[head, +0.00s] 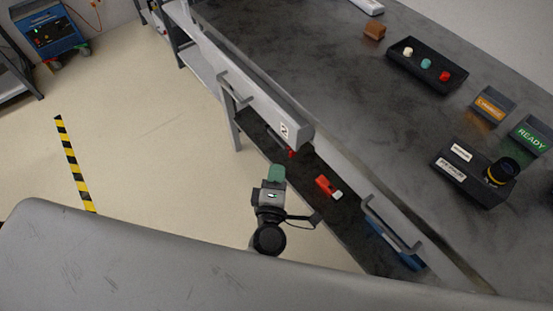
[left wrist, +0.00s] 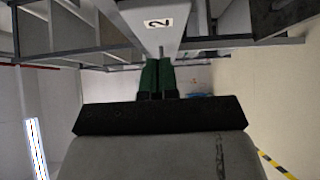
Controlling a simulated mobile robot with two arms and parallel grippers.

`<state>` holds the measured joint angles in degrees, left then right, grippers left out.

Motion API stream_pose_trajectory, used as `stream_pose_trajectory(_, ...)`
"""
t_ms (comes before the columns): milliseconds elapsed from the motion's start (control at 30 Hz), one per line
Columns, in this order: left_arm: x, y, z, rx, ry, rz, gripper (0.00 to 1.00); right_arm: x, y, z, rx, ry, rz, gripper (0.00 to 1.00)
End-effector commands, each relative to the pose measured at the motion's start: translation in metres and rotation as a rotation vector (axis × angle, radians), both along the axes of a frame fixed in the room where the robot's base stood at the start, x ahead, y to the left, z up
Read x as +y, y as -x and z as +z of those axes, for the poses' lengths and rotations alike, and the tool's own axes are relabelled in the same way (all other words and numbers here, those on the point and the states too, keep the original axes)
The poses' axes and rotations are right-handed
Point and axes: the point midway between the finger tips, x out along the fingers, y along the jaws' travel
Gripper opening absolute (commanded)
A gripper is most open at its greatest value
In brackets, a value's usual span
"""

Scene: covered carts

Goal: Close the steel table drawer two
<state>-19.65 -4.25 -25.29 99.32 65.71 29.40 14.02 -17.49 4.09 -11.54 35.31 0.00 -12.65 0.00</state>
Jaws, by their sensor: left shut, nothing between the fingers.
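Drawer two (head: 262,105) is the long grey drawer front under the steel table (head: 330,90), with a white label "2" near its right end. Its front stands out from the line of the neighbouring drawer, so it looks partly open. It has a bar handle (head: 235,88). My left gripper (head: 277,173) has green fingers that are shut and empty, below and in front of the labelled end. In the left wrist view, the shut fingers (left wrist: 157,62) point towards the drawer (left wrist: 150,38) with its label; contact cannot be told. My right gripper is not in view.
A neighbouring drawer handle (head: 391,227) is at the lower right. A lower shelf (head: 345,222) holds a red tool (head: 325,186) and a blue item (head: 397,246). On the tabletop are a black tray (head: 427,66) and small signs (head: 530,133).

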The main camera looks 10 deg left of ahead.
Motion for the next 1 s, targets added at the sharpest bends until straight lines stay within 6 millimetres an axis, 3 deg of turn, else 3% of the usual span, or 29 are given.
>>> stream_pose_trajectory(133,-0.002,0.028,-0.002,0.003,0.0,-0.002,0.0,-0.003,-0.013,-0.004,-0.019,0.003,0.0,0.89)
stream_pose_trajectory(300,-0.004,0.048,-0.001,0.001,-0.001,-0.001,0.0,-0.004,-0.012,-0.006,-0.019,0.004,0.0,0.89)
stream_pose_trajectory(433,-0.008,0.048,0.008,-0.023,-0.042,-0.041,0.0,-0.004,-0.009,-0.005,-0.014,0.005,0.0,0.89)
stream_pose_trajectory(533,-0.026,0.034,0.034,-0.108,-0.2,-0.18,0.0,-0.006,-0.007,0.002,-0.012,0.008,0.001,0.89)
stream_pose_trajectory(700,-0.069,0.015,0.087,-0.395,-0.805,-0.55,0.0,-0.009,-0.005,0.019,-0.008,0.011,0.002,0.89)
stream_pose_trajectory(800,-0.075,0.013,0.096,-0.586,-1.253,-0.727,0.0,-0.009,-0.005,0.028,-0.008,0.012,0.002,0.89)
stream_pose_trajectory(867,-0.068,0.01,0.095,-0.692,-1.532,-0.81,0.0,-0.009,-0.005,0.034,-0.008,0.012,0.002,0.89)
stream_pose_trajectory(1000,-0.018,-0.006,0.086,-0.89,-2.176,-0.957,0.0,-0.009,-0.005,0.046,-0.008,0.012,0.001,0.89)
